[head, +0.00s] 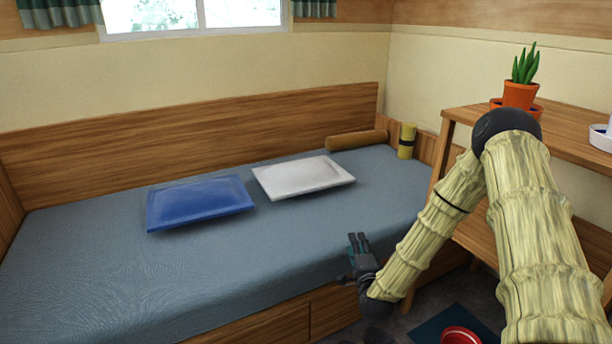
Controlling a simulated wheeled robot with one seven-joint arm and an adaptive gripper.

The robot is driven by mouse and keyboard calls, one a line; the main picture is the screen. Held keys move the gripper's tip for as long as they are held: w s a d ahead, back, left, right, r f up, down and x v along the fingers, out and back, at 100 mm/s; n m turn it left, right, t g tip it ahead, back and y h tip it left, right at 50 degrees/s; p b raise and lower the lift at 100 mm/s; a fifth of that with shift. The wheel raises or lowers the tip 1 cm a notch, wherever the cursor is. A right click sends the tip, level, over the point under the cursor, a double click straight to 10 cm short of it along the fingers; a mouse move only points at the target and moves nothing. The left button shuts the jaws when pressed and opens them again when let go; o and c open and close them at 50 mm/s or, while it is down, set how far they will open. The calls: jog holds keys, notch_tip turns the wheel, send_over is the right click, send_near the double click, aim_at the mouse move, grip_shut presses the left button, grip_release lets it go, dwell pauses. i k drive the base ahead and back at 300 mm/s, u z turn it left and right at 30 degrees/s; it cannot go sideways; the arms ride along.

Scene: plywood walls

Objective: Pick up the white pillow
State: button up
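The white pillow (303,177) lies flat on the blue-grey bed (95,265), towards its back right. It is fully in view with nothing on it. My gripper (358,239) is in front of the bed's front edge, below and to the right of the pillow in the picture, and clear of it. The gripper is small and dark in this view. Its fingers look close together, and I cannot tell whether there is a gap between them. I see nothing held in it.
A blue pillow (200,203) lies left of the white one. A brown bolster (356,140) and a yellow cylinder (406,141) are behind to the right. A wooden desk (570,137) with a potted plant (519,95) stands right. A red bowl (460,336) is low down.

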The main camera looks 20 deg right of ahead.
aim_at(292, 178)
jog(key=i, duration=0.9)
jog(key=u, duration=0.05)
